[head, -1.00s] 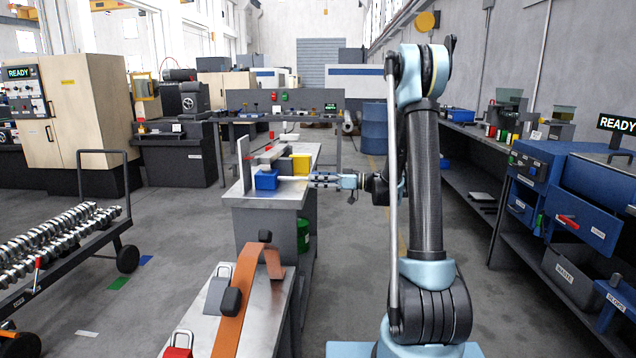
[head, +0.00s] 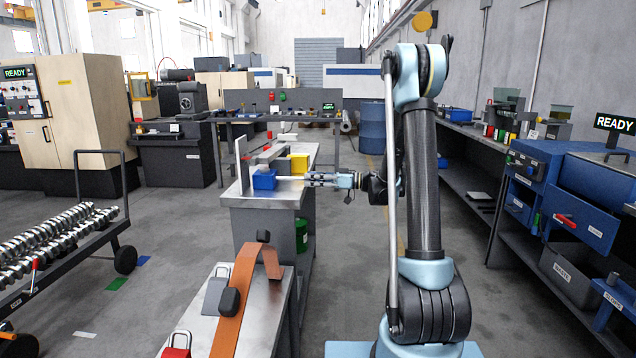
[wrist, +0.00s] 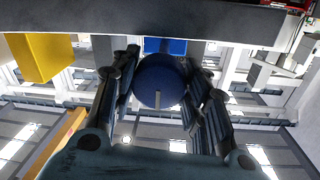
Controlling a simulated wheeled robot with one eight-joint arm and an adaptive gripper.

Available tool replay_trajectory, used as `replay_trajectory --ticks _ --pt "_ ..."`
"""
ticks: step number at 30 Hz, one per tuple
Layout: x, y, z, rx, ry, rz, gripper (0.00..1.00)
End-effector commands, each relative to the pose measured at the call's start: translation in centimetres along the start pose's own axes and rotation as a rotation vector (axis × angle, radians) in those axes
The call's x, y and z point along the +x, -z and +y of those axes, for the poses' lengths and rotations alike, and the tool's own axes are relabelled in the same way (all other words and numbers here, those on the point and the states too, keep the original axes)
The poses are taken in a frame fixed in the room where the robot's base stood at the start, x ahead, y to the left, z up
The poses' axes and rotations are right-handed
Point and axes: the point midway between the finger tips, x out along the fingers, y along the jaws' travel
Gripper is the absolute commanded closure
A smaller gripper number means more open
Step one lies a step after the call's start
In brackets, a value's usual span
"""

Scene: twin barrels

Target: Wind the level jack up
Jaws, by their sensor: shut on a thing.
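In the wrist view a round dark-blue knob with a short white mark (wrist: 158,85) sits between the two fingers of my gripper (wrist: 160,90). The fingers are shut on it, one on each side. I take it for the level jack's knob; the jack's body cannot be made out. The knob is too small to make out there.
A blue box (head: 264,180) and a yellow block (head: 299,163) are on the metal-topped bench (head: 262,202). An orange strap (head: 232,310) lies over the nearer bench. A blue machine (head: 600,190) stands right. The floor left of the benches is partly clear.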

Motion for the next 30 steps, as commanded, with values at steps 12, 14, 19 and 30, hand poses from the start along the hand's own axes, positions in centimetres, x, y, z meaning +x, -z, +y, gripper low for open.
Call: replay_trajectory --ticks 12,14,19,30 --pt "0.17 0.09 0.15 0.044 -0.001 -0.001 0.82" --pt "0.14 0.09 0.17 0.054 -0.002 -0.002 0.82" --pt "0.08 0.11 0.20 0.092 -0.003 -0.004 0.83" --pt "-0.01 0.16 0.34 0.336 -0.007 -0.020 0.83"
